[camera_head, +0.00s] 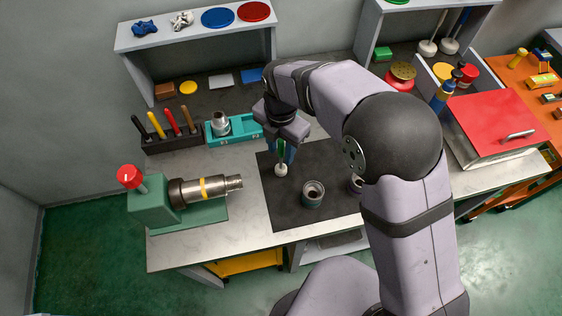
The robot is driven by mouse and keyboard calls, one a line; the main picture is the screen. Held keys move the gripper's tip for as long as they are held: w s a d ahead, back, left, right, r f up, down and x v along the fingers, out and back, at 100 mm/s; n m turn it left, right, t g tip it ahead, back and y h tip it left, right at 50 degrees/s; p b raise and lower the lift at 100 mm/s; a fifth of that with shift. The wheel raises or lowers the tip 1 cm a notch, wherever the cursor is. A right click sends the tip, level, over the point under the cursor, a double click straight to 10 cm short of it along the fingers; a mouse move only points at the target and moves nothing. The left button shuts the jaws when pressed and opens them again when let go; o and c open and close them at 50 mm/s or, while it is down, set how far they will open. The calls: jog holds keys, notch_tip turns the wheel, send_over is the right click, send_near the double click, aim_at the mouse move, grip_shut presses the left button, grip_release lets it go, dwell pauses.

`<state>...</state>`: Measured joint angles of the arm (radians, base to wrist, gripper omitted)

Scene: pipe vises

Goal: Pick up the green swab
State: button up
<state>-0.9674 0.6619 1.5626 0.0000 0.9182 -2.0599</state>
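The green swab (281,154) is upright with its round white end (281,170) down, over the dark mat (267,194) on the bench. I cannot tell whether the white end touches the mat. My gripper (282,150) points down at the upper part of the swab, with its fingers around the green handle. The handle's top is hidden by the gripper. I cannot tell whether the fingers press on the handle or stand apart from it.
A metal fitting (312,194) stands on the mat, and another (356,185) is partly hidden by my arm. A green vise (155,209) holds a metal pipe (206,188) at left. A teal tray (245,127) and a tool rack (172,142) stand behind.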

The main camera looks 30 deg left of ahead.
grip_shut()
